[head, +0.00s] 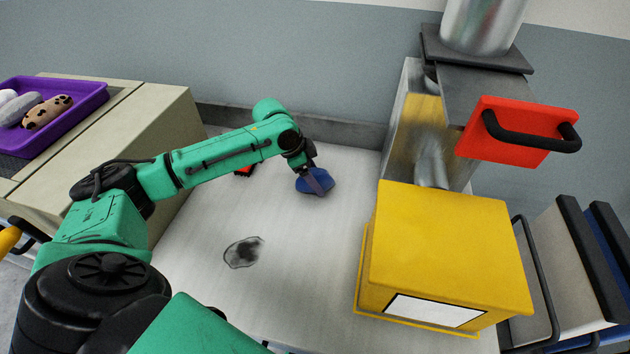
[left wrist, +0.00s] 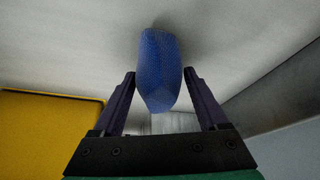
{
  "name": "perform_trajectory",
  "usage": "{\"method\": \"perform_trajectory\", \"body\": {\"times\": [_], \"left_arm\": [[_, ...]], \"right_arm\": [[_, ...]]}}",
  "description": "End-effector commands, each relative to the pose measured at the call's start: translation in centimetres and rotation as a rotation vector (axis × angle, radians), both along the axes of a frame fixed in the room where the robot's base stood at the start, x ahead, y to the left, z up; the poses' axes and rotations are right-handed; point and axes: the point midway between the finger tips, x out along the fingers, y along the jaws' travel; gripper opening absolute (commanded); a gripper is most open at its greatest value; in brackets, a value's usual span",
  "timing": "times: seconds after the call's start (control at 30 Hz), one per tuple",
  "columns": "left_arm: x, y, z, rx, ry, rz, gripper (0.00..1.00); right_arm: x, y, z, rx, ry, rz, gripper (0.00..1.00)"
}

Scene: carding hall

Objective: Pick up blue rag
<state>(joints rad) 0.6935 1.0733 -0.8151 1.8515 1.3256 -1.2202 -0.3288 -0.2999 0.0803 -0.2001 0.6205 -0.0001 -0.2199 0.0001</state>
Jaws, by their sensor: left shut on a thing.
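The blue rag (head: 313,186) is a small bunched cloth at the far part of the pale worktop. It also shows in the left wrist view (left wrist: 160,68), between the two dark fingers. My left gripper (head: 318,181) reaches it from above and is shut on it. The fingers (left wrist: 160,85) press on both sides of the rag. The rag is at or very close to the worktop; I cannot tell if it is clear of it. My right gripper is not in view.
The pale worktop (head: 300,255) has a dark smudge (head: 243,252). A yellow box (head: 447,250) stands at the right, below a red panel with a black handle (head: 515,132). A purple tray (head: 88,112) sits on a beige cabinet at the left. A red object (head: 244,172) lies partly behind my arm.

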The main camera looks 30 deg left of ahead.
Motion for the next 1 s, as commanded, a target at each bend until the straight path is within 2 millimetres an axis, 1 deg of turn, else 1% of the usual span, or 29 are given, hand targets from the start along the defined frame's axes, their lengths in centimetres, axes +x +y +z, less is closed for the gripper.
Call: {"method": "perform_trajectory", "body": {"times": [0.07, 0.17, 0.27, 0.3, 0.4, 0.5, 0.53, 0.6, 0.7, 0.93, 0.97, 1.0], "left_arm": [[0.1, 0.0, 1.4, 0.000, -0.005, -0.001, 0.20], [0.1, 0.0, 4.2, -0.001, -0.007, 0.000, 0.20], [0.1, 0.0, 8.0, 0.000, -0.009, -0.001, 0.20], [0.2, -0.1, 9.7, -0.001, -0.010, -0.001, 0.20], [0.1, -0.1, 13.3, -0.002, -0.008, -0.001, 0.20], [0.1, -0.1, 16.2, -0.002, -0.005, -0.001, 0.20], [0.1, -0.1, 16.8, -0.002, -0.005, -0.001, 0.20], [0.0, 0.0, 17.9, -0.002, -0.002, 0.000, 0.20], [0.0, 0.0, 18.7, -0.001, 0.000, 0.000, 0.20], [0.0, 0.0, 18.8, 0.000, 0.001, 0.000, 0.20], [0.0, 0.0, 18.8, 0.000, 0.001, 0.000, 0.68], [0.0, 0.0, 18.8, -0.001, 0.001, 0.000, 0.53]], "right_arm": [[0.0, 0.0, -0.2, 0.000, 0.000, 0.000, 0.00], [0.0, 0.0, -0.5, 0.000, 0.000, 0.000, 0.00], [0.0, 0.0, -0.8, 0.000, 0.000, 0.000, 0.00], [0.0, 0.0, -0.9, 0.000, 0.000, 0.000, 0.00], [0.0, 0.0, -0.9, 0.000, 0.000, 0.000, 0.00], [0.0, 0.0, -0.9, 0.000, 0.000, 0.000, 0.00], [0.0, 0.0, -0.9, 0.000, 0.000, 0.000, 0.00], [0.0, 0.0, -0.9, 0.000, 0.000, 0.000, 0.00], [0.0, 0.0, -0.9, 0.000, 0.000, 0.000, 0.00], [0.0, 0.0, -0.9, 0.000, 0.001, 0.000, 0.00], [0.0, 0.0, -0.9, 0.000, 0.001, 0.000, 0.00], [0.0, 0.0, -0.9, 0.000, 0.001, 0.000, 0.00]]}}
